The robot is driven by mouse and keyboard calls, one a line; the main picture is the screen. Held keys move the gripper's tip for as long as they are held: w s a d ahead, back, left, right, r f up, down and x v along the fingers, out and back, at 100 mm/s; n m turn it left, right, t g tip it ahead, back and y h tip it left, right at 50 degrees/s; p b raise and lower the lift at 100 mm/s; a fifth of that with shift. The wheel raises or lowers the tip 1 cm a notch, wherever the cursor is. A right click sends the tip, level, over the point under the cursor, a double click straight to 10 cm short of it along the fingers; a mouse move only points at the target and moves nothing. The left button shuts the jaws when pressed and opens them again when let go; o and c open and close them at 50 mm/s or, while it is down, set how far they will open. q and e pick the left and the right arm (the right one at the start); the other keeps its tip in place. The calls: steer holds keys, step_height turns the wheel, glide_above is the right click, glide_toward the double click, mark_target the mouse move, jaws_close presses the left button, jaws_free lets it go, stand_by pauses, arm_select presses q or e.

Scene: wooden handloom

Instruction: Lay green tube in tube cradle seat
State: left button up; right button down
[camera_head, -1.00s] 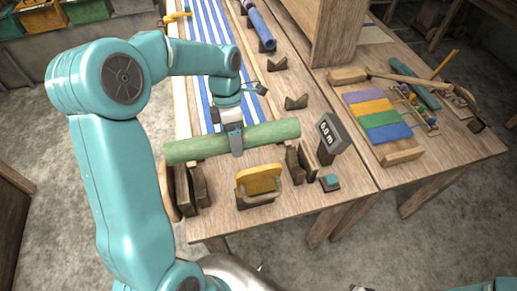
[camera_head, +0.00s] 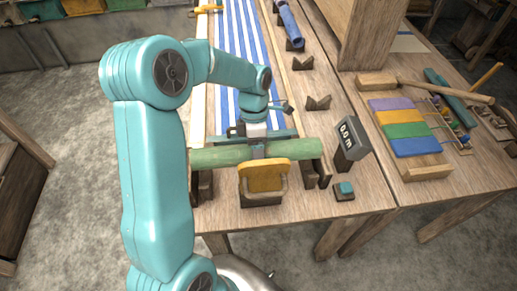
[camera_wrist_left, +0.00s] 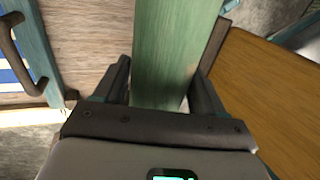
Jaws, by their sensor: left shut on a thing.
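The green tube (camera_head: 215,156) lies crosswise at the front of the loom. My left gripper (camera_head: 258,150) is shut around its middle from above. In the left wrist view the tube (camera_wrist_left: 175,50) runs between the two fingers. Dark upright wooden supports stand near the tube's ends, at the left (camera_head: 204,186) and the right (camera_head: 319,172). The tube overlaps their tops; I cannot tell whether it touches them. Small dark V-shaped cradles, one nearer (camera_head: 317,103) and one farther (camera_head: 302,64), stand empty along the right side. My right gripper is not in view.
A yellow block with a handle (camera_head: 263,177) stands just in front of the tube. A display reading 0.0 m (camera_head: 347,140) and a teal button box (camera_head: 344,190) are to the right. A blue tube (camera_head: 290,27) lies farther back. A mallet (camera_head: 377,83) lies on the right table.

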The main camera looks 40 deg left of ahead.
arm_select(q)
steer(key=shift+w+d+f+b, duration=0.1)
steer(key=shift+f+b, duration=1)
steer(key=shift+f, duration=0.6)
steer(key=shift+d+f+b, duration=0.1)
steer(key=shift+f+b, duration=1)
steer(key=shift+f, duration=0.6)
steer(key=shift+a, duration=0.1)
steer(key=o, duration=1.4)
steer(key=v, duration=1.6)
steer(key=shift+r+p, duration=0.2)
steer(key=shift+p, duration=0.25)
steer(key=shift+w, duration=0.1)
